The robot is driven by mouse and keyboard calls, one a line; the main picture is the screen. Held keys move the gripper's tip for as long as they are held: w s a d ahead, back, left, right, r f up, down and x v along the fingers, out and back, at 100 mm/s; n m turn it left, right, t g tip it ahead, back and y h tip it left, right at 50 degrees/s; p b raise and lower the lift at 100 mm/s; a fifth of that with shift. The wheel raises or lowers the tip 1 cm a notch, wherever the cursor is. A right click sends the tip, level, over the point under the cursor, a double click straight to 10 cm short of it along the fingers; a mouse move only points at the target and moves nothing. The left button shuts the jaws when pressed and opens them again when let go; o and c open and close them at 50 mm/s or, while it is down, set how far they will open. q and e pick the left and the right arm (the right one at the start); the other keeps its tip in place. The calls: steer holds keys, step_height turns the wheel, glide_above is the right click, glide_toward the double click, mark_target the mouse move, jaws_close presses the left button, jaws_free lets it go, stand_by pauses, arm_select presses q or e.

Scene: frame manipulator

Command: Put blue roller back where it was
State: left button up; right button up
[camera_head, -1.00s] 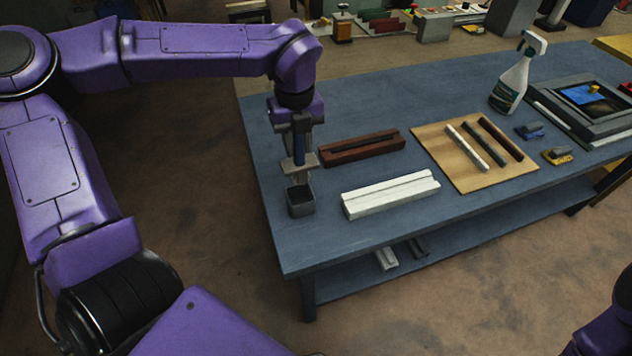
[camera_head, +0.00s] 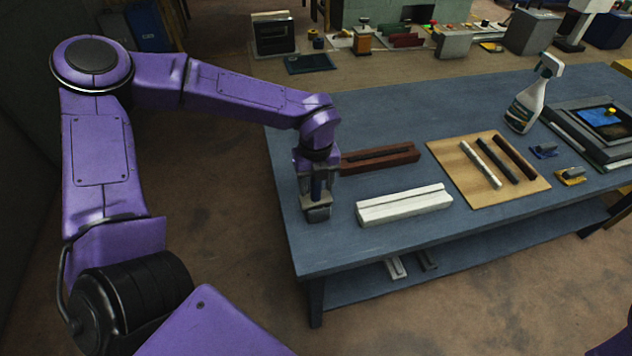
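My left gripper (camera_head: 316,196) points straight down over the small dark square cup (camera_head: 317,213) at the left end of the blue-grey table. A narrow blue upright piece, the blue roller (camera_head: 317,186), shows between its fingers, and they look closed on it. The roller's lower end is hidden by the gripper and the cup, so I cannot tell how deep it sits. My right gripper is not in view; only a bit of purple shows at the bottom right corner.
A dark red grooved block (camera_head: 385,159) and a white grooved block (camera_head: 404,206) lie right of the cup. A wooden board (camera_head: 464,184) holds three strips. A spray bottle (camera_head: 524,104) stands behind. The table's front left is clear.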

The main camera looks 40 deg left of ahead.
arm_select(q)
steer(key=shift+r, duration=0.25)
step_height(320, 180, up, 12)
steer(key=shift+w+f+b, duration=0.1)
steer(key=shift+f+b, duration=0.05)
steer(key=shift+b, duration=0.65)
